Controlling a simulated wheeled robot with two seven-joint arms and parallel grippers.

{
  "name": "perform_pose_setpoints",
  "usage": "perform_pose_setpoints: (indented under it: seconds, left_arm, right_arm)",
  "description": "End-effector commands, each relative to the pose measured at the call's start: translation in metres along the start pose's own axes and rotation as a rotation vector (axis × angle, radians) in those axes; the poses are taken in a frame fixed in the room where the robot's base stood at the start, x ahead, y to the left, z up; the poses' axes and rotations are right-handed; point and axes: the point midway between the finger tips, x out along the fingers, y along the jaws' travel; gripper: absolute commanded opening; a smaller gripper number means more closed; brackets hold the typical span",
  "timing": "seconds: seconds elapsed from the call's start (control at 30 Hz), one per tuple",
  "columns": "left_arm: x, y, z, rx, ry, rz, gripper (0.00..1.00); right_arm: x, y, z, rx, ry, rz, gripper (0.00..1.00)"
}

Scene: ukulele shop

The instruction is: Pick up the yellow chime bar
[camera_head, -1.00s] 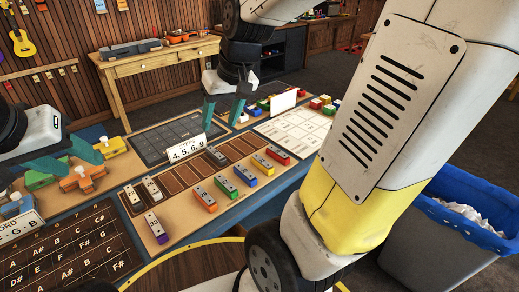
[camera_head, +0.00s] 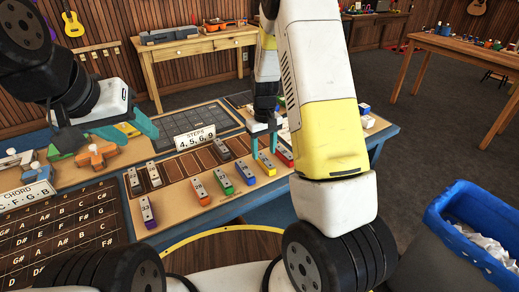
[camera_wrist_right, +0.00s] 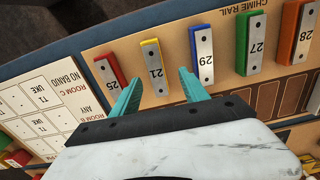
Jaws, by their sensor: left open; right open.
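The yellow chime bar (camera_head: 266,167), with a silver plate, lies on the chime rail between the blue bar (camera_head: 244,174) and the red bar (camera_head: 284,155). In the right wrist view the yellow bar (camera_wrist_right: 155,68) carries the number 21. My right gripper (camera_head: 263,150) is open and points down by the yellow bar. In the right wrist view the bar lies ahead of its fingertips (camera_wrist_right: 159,82), within the gap's width; it is not held. My left gripper (camera_head: 112,137) is open and empty over the left of the table, near an orange block.
Green (camera_head: 223,183), orange (camera_head: 200,191) and purple (camera_head: 147,212) chime bars stand along the rail to the left. Grey bars lie in the slots behind. A "4, 5, 6, 9" sign (camera_head: 195,138) stands behind. A blue-lined bin (camera_head: 470,225) is at right.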

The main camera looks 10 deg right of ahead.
Motion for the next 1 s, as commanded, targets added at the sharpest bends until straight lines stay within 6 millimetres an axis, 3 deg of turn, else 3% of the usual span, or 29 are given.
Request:
perform_pose_setpoints:
  seconds: [0.3, 0.63, 0.9, 1.0]
  left_arm:
    - [0.000, 0.000, 0.000, 0.000, 0.000, 0.000, 0.48]
    - [0.000, 0.000, 0.000, 0.000, 0.000, 0.000, 0.48]
    - [0.000, 0.000, 0.000, 0.000, 0.000, 0.000, 0.48]
    - [0.000, 0.000, 0.000, 0.000, 0.000, 0.000, 0.48]
  right_arm:
    - [0.045, 0.007, 0.001, 0.001, -0.003, -0.001, 0.53]
    - [0.053, 0.007, 0.001, 0.001, 0.001, -0.001, 0.53]
    - [0.052, 0.007, 0.001, 0.001, 0.001, -0.001, 0.02]
    - [0.052, 0.007, 0.001, 0.001, 0.001, -0.001, 0.00]
